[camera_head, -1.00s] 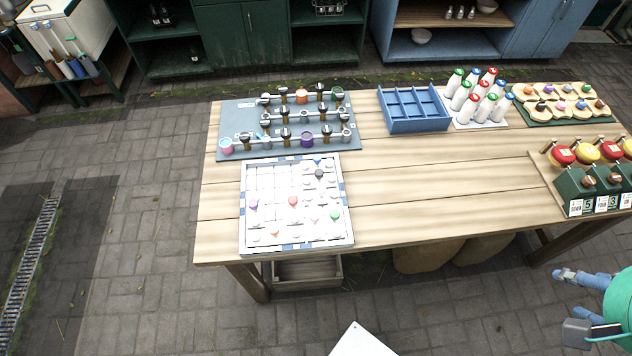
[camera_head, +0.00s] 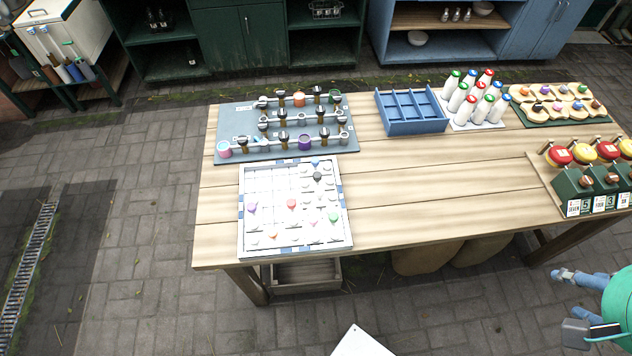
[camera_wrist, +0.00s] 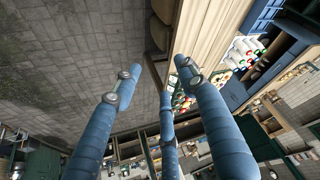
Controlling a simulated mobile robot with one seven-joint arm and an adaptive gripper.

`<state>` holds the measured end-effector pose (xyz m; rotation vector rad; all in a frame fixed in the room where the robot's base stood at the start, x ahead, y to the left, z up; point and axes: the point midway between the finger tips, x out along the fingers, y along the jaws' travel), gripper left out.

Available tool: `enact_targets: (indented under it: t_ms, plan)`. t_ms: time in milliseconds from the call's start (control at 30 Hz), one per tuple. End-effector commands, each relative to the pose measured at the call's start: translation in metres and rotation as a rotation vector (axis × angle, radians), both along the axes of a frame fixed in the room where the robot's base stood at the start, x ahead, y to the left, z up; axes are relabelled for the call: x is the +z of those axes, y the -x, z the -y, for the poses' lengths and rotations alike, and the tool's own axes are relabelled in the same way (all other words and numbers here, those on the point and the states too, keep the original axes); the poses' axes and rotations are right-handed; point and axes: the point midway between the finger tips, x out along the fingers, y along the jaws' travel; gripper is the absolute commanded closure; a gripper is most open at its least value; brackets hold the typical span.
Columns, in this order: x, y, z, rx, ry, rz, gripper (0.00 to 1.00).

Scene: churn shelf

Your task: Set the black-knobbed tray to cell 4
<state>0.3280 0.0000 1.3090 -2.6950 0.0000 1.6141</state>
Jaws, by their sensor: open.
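A white board (camera_head: 240,208) lies at the table's front left. It has a grid of pale squares and several small coloured knobs. One black knob (camera_head: 318,176) stands near its upper right; it looks like the black-knobbed tray's, but the tray's outline and any cell numbers are too small to read. My gripper (camera_head: 560,274) is at the lower right, off the table's front edge, far right of the board. Its blue fingers are spread and empty in the wrist view (camera_wrist: 157,74). The wrist view does not clearly show the board.
The wooden table (camera_head: 430,190) is clear right of the board. Behind the board is a grey rack (camera_head: 235,115) of cups and valves. A blue divided box (camera_head: 415,127), white bottles (camera_head: 486,100), knobbed wooden pieces (camera_head: 528,97) and a green stand (camera_head: 575,196) with red and yellow tops stand further right.

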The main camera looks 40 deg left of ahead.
Motion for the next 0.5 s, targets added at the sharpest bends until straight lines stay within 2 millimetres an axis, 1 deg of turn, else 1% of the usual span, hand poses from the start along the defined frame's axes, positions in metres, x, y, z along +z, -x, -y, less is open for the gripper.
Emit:
enact_targets:
  t_ms: [167,267,367,500]
  plan:
    - [0.003,-0.007,-0.005,0.005,-0.007,-0.008,0.58]
    - [0.005,-0.018,-0.013,0.008,-0.017,-0.022,0.58]
    - [0.009,-0.033,-0.025,0.013,-0.031,-0.042,0.58]
    - [0.014,-0.060,-0.051,0.019,-0.053,-0.078,0.58]
